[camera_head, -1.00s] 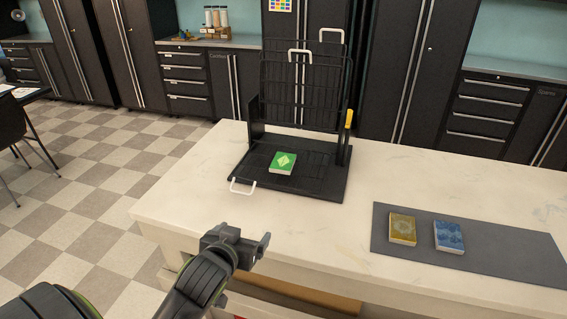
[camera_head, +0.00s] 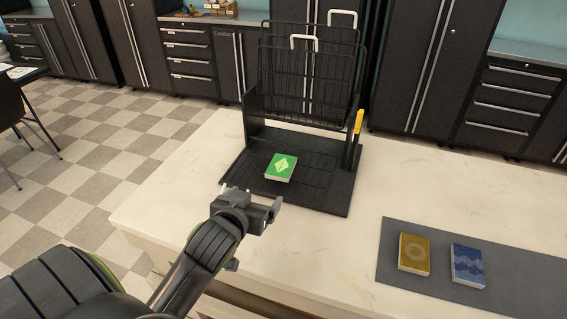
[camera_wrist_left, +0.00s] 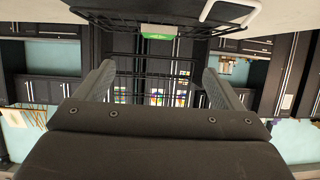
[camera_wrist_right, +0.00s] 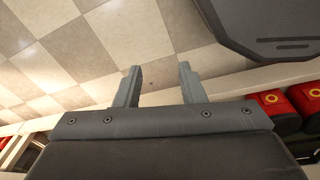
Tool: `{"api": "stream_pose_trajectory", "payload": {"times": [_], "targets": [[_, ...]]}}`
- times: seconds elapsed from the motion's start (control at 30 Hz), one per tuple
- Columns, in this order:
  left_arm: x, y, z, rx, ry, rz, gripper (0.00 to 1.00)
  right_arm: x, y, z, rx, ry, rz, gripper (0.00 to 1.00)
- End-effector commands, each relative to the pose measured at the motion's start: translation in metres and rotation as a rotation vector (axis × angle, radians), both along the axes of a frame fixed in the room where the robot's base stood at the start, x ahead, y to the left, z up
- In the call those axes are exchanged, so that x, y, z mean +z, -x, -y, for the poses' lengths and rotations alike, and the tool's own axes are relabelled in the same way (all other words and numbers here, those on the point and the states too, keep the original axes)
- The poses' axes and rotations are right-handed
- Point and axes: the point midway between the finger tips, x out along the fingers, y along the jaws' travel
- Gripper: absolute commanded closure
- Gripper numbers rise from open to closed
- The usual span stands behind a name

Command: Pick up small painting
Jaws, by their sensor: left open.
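No thing in view is clearly a painting; the small flat pieces are three blocks with pictured tops. A green block with a pale diamond (camera_head: 281,167) lies on the black rack's base (camera_head: 335,200); its edge shows in the left wrist view (camera_wrist_left: 166,32). A mustard block (camera_head: 414,253) and a blue block (camera_head: 467,265) lie side by side on a grey mat (camera_head: 520,280). My left gripper (camera_head: 252,196) is open and empty, in front of the rack and apart from the green block. My right gripper (camera_wrist_right: 160,72) is open and empty, seen only in its wrist view.
The black rack has upright wire panels (camera_head: 305,85) with white handles and a yellow-handled piece (camera_head: 358,122) at its right. The white counter (camera_head: 330,265) is bare between rack and mat. Red items (camera_wrist_right: 272,104) show near my right gripper, above a tiled floor.

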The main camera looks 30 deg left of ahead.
Motion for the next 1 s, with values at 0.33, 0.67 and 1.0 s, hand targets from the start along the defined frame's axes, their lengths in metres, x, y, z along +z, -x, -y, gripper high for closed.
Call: {"api": "stream_pose_trajectory", "payload": {"times": [0.33,0.67,1.0], "targets": [[-0.021,-0.053,-0.015,0.001,-0.001,-0.001,0.11,0.009,0.026,0.003,-0.007,0.004,-0.036,0.64],[-0.038,-0.088,-0.025,0.000,0.000,-0.001,0.11,0.015,0.008,0.003,-0.001,0.003,-0.011,0.64],[-0.046,-0.107,-0.029,0.000,0.001,-0.002,0.11,0.023,0.009,0.003,-0.002,0.003,-0.013,0.64]]}}
